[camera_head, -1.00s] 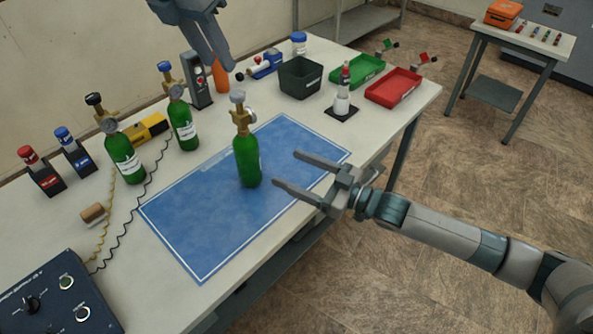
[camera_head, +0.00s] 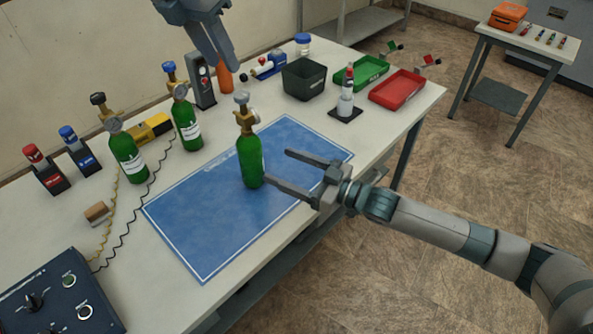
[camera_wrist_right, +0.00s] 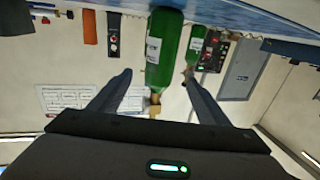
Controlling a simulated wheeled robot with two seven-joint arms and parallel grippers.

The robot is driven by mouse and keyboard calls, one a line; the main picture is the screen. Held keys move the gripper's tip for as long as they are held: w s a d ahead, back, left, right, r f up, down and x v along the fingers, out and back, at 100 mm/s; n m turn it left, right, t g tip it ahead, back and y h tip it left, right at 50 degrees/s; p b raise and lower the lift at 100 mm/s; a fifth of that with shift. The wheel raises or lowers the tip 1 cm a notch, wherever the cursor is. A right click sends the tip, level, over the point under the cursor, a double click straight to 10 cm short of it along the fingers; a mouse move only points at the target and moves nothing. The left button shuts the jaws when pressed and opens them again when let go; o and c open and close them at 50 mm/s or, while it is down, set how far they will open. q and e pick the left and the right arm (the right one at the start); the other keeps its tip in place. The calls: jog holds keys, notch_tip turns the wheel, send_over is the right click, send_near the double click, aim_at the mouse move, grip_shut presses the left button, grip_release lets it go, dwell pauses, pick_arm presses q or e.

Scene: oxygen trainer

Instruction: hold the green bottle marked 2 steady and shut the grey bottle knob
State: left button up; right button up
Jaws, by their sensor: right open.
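The green bottle with the grey knob (camera_head: 250,160) stands upright on the blue mat (camera_head: 205,235). Its number cannot be read. My right gripper (camera_head: 278,165) is open just right of this bottle, with one fingertip close to its lower body. In the right wrist view, which is upside down, the bottle (camera_wrist_right: 164,52) shows between the two spread fingers (camera_wrist_right: 158,76); contact cannot be made out. My left gripper (camera_head: 226,58) hangs at the top, behind and above the bottle and apart from it; its finger gap is not clear.
Green bottles with a black knob (camera_head: 128,158) and a blue knob (camera_head: 187,125) stand left of the mat. A black bin (camera_head: 303,80), green tray (camera_head: 362,72) and red tray (camera_head: 398,90) are at the back right. The mat's front is clear.

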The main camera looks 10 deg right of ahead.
aim_at(240, 149)
jog(key=x, duration=1.4)
